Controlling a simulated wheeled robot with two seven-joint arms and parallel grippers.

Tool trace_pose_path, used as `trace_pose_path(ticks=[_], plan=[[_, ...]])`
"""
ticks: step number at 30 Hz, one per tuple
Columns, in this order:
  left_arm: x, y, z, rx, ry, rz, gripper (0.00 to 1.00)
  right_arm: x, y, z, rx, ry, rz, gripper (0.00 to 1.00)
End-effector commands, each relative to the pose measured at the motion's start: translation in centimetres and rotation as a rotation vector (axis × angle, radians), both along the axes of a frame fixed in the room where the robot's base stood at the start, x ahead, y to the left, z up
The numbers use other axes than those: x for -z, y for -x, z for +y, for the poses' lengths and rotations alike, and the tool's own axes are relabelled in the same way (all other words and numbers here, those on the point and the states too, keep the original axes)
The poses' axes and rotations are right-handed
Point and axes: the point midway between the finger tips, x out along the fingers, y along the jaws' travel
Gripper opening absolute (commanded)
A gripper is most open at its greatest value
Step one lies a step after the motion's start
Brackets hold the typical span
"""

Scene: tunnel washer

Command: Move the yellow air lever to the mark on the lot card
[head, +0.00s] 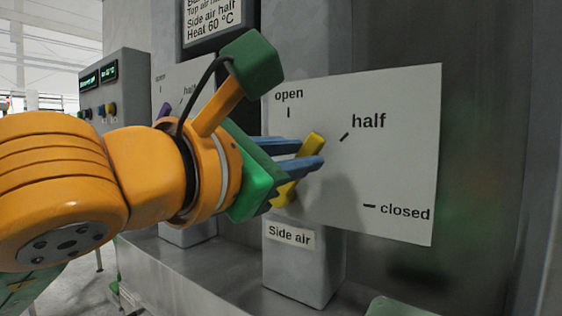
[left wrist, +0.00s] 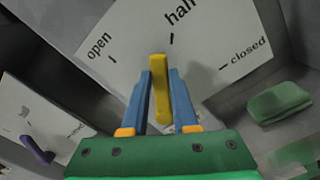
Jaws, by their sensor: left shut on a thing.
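The yellow air lever (head: 313,146) sits on a white plate marked open, half and closed, above a label reading "Side air". It points up and slightly right, between the open and half marks, nearer half. In the left wrist view the lever (left wrist: 159,85) stands between the blue fingers, its tip just left of the half mark (left wrist: 172,38). My left gripper (head: 312,155) is shut on the lever. The lot card (head: 212,20) is cut off at the top; it reads "Side air half" and "Heat 60 °C". My right gripper's fingers do not show.
A second white plate (head: 190,82) with a purple lever (left wrist: 37,150) stands to the left, partly behind my arm. A grey control box (head: 112,88) with displays and knobs is farther left. A metal ledge (head: 215,270) runs below the plates.

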Motion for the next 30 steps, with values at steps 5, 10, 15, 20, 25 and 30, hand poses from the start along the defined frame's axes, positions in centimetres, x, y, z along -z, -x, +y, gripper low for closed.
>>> trace_pose_path(ticks=[5, 10, 15, 20, 25, 30], plan=[[0.43, 0.32, -0.39, -0.001, -0.069, -0.054, 0.00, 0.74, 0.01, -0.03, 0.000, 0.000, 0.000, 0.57], [0.62, 0.46, -0.61, -0.001, -0.111, -0.084, 0.00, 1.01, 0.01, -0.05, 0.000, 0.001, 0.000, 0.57], [0.68, 0.51, -0.70, -0.001, -0.128, -0.096, 0.00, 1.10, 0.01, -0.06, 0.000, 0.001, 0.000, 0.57], [0.68, 0.52, -0.72, -0.001, -0.132, -0.099, 0.00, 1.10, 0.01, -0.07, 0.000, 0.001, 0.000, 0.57], [0.68, 0.52, -0.71, -0.001, -0.131, -0.098, 0.00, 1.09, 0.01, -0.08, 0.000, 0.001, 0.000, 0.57], [0.69, 0.51, -0.71, -0.001, -0.131, -0.097, 0.57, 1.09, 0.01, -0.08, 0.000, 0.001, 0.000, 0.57]])
